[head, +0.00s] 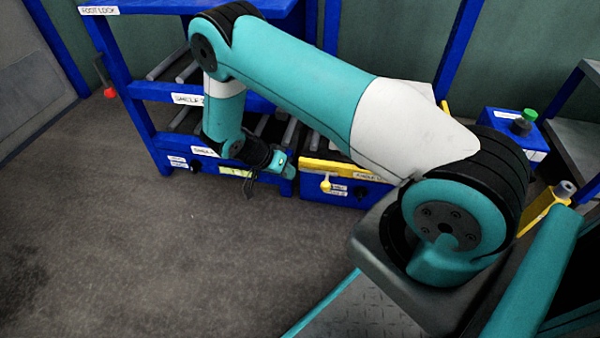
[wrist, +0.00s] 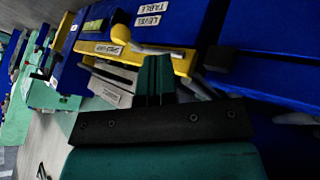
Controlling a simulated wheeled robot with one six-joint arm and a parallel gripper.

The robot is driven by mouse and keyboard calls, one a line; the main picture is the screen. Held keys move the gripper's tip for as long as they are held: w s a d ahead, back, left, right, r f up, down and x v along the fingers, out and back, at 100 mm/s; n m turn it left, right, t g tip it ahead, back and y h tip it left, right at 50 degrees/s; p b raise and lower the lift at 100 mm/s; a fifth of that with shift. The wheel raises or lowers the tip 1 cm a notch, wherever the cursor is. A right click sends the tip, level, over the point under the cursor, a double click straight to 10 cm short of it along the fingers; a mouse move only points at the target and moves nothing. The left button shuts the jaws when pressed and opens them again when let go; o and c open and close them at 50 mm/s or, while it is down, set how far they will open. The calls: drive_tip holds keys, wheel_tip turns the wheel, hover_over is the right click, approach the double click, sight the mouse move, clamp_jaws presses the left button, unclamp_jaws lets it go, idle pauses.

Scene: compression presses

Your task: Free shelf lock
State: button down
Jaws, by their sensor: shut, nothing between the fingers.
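A yellow bar (head: 340,170) with a yellow ball knob (head: 325,185) sits on the front of a low blue unit, right of my gripper (head: 249,188). In the wrist view the bar (wrist: 183,62) and its round knob (wrist: 120,33) lie just beyond my fingers (wrist: 155,75). A small label on the bar seems to end in "LOCK"; its first word is hard to read. My fingers are together and empty, pointing toward the bar. They look apart from the knob. I cannot tell from the labels whether this bar is the shelf lock.
A blue rack (head: 140,88) with roller shelves stands behind my gripper, with a red-tipped lever (head: 109,92) at its left. A blue box (head: 505,132) with a green button stands at right. The grey floor (head: 130,250) at front left is clear.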

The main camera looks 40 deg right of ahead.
drive_tip(key=shift+p+v, duration=0.55)
drive_tip(key=shift+v, duration=1.3)
drive_tip(key=s+a+r+n+t+y+p, duration=0.1)
drive_tip(key=s+a+r+n+y+p, duration=0.2)
drive_tip(key=r, duration=0.7)
drive_tip(key=a+r+n+t+y+p, duration=0.1)
drive_tip(key=a+r+n, duration=0.35)
drive_tip(key=r, duration=0.55)
drive_tip(key=s+a+r+n+t+y+p, duration=0.1)
drive_tip(key=s+a+r+n+y+p, duration=0.3)
drive_tip(key=r, duration=0.6)
drive_tip(key=s+a+r+n+y+p, duration=0.2)
drive_tip(key=s+a+r+n, duration=0.25)
drive_tip(key=s+r, duration=0.35)
drive_tip(key=s+a+r+n+y+p, duration=0.1)
drive_tip(key=s+a+r+n, duration=0.3)
drive_tip(key=s+r, duration=0.45)
wheel_tip(320, 180, up, 38)
drive_tip(key=n+p, duration=0.1)
drive_tip(key=p, duration=3.6)
drive_tip(key=shift+d+p, duration=0.35)
drive_tip(key=shift+p, duration=0.05)
